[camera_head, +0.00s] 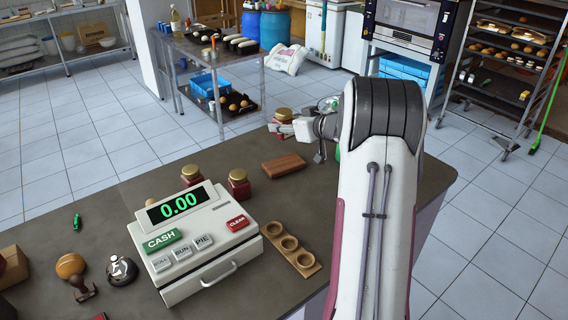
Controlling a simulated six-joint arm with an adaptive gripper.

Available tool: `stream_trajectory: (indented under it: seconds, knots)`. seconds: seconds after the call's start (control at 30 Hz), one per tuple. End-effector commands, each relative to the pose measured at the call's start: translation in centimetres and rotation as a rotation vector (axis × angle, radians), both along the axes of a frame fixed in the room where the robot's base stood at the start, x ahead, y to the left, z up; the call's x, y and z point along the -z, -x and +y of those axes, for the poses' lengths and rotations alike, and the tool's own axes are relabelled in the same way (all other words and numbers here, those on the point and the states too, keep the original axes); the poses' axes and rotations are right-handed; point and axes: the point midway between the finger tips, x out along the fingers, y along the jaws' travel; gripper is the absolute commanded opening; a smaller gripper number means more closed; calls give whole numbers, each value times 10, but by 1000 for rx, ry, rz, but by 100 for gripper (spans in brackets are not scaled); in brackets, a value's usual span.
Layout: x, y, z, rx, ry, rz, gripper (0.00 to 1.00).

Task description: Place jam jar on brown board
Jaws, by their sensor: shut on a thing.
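A jam jar (283,114) with a gold lid is at my gripper (279,128), near the far edge of the dark counter. My gripper is shut on this jar; its fingers hide much of the jar's body. The brown board (284,166), a small reddish-brown slab, lies flat on the counter nearer the camera than the gripper, with nothing on it. Two more red jam jars with gold lids, a left one (191,175) and a right one (239,184), stand behind the cash register.
The cash register (202,240) stands left of centre, with a wooden three-ring holder (290,256) to its right. A bell (122,270) and a wooden stamp (72,268) are at the left. The counter (140,190) is clear around the brown board.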

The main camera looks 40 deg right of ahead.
Motion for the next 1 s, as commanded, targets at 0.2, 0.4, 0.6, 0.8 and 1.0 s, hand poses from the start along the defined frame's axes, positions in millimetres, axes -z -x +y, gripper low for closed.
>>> stream_trajectory:
  seconds: [0.2, 0.4, 0.6, 0.8, 1.0]
  knots:
    - [0, 0, 0, 8, 1, -1, 11]
    - [0, 0, 0, 8, 1, -1, 11]
    - [10, 0, 0, 8, -1, -1, 11]
    - [37, 0, 0, 9, -3, 1, 11]
    - [58, 0, 0, 7, 0, -1, 11]
